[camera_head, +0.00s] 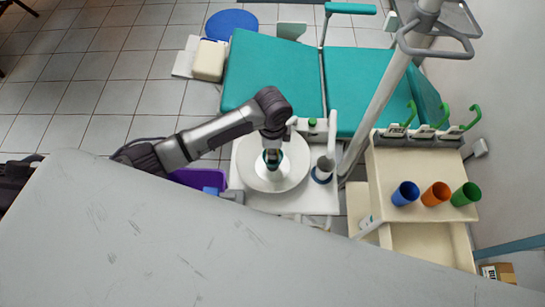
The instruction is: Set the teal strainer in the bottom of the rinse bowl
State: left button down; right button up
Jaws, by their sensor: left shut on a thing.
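The white round rinse bowl (248,172) sits on a white unit beside the teal dental chair. My left gripper (272,153) points down over the middle of the bowl. It is shut on the teal strainer (273,162), of which only a small dark teal part shows below the fingers. The gripper hides most of the strainer and the bowl's centre. I cannot tell whether the strainer touches the bowl's bottom. My right gripper is out of view.
A purple bin (190,178) is at the left, below my left arm. A cream cart (400,165) at the right holds blue (405,194), orange (436,194) and green (465,195) cups.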

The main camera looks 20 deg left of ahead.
pick_arm(q)
jog(key=shift+f, duration=2.3)
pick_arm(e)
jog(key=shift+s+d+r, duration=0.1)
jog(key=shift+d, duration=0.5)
pick_arm(q)
jog(key=shift+f, duration=0.15)
jog(key=c, duration=1.3)
grip_release()
jog(key=shift+o, duration=0.2)
jog(key=shift+r, duration=0.35)
notch_tip(320, 180, up, 12)
jog(key=shift+f, duration=0.15)
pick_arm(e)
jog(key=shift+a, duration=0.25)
